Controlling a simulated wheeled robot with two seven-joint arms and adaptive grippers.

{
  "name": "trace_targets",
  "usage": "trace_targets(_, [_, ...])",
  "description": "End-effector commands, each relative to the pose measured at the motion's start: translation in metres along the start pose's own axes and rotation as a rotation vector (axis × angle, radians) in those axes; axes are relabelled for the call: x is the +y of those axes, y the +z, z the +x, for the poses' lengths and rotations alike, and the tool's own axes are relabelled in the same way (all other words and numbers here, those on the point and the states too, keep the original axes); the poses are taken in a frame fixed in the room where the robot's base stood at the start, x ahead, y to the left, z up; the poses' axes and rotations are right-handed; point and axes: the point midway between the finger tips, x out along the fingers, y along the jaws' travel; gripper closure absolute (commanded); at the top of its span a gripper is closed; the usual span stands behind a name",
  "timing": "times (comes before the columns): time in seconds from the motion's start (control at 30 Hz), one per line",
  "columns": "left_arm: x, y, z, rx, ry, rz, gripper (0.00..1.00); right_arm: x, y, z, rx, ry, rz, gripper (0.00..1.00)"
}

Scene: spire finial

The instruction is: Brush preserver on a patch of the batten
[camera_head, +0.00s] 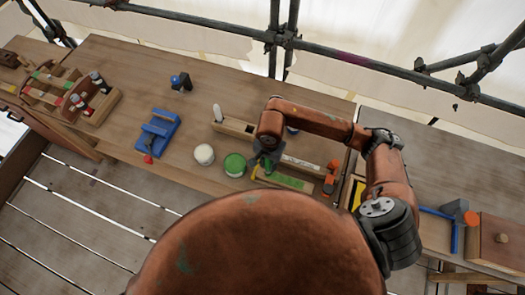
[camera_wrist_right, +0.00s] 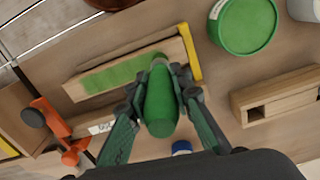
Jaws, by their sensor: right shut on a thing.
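The batten (camera_wrist_right: 100,85) is a pale wooden strip lying on the bench, with a bright green patch along its top. The patch also shows in the head view (camera_head: 289,182). My right gripper (camera_wrist_right: 163,88) is shut on a green-handled brush (camera_wrist_right: 160,105). The brush's head end is over the batten, by the patch's end nearer the yellow piece (camera_wrist_right: 190,52). The bristles are mostly hidden, so contact is unclear. My left gripper is not in view.
A white tin (camera_head: 204,155) stands left of the green one. A slotted wooden block (camera_head: 232,127) lies behind the tins. An orange clamp (camera_head: 330,182) is near the batten's right end. A blue tool (camera_head: 158,132) lies left. Scaffold poles (camera_head: 230,32) run behind the bench.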

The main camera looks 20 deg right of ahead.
Motion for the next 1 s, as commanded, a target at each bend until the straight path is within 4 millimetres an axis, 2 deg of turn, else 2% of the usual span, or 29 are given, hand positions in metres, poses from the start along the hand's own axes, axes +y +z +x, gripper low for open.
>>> trace_targets(0.1, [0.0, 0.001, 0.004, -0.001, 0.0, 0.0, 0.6, -0.005, 0.004, 0.001, 0.0, 0.0, 0.006, 1.0])
trace_targets(0.17, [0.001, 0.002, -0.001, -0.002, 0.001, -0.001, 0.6, -0.004, 0.003, -0.005, 0.0, 0.001, 0.008, 1.0])
trace_targets(0.27, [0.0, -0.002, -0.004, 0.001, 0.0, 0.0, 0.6, -0.005, 0.003, -0.025, 0.003, -0.001, 0.004, 1.0])
trace_targets(0.8, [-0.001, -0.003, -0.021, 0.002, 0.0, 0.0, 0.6, -0.004, 0.003, -0.072, 0.003, 0.0, 0.006, 1.0])
trace_targets(1.0, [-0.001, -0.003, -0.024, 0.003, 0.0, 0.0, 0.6, -0.003, 0.002, -0.082, 0.002, 0.001, 0.01, 1.0])
